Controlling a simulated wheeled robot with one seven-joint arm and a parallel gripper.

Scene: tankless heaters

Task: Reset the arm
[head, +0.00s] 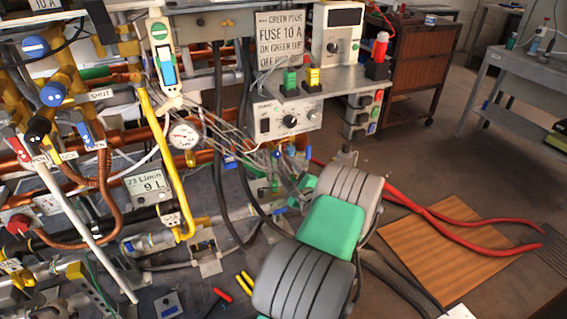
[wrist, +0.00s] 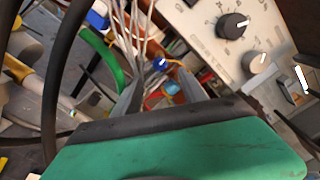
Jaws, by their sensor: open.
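My arm, with grey ribbed links and a green section (head: 333,228), reaches up from the bottom middle of the head view toward the bench. In the wrist view my gripper (wrist: 160,85) shows two grey fingers standing apart beyond a dark and green body. I see nothing held between them. Behind the fingers are a blue part (wrist: 158,63), an orange wire and pale thin wires. In the head view the fingers are hard to pick out among the wires below the knobbed control box (head: 287,117).
The control box's knob (wrist: 232,25) is close at the upper right in the wrist view. A black hose (wrist: 62,85) runs at left. Pipes, valves and a pressure gauge (head: 184,135) crowd the left. Red cables (head: 440,215) cross a wooden board. Open floor lies at right.

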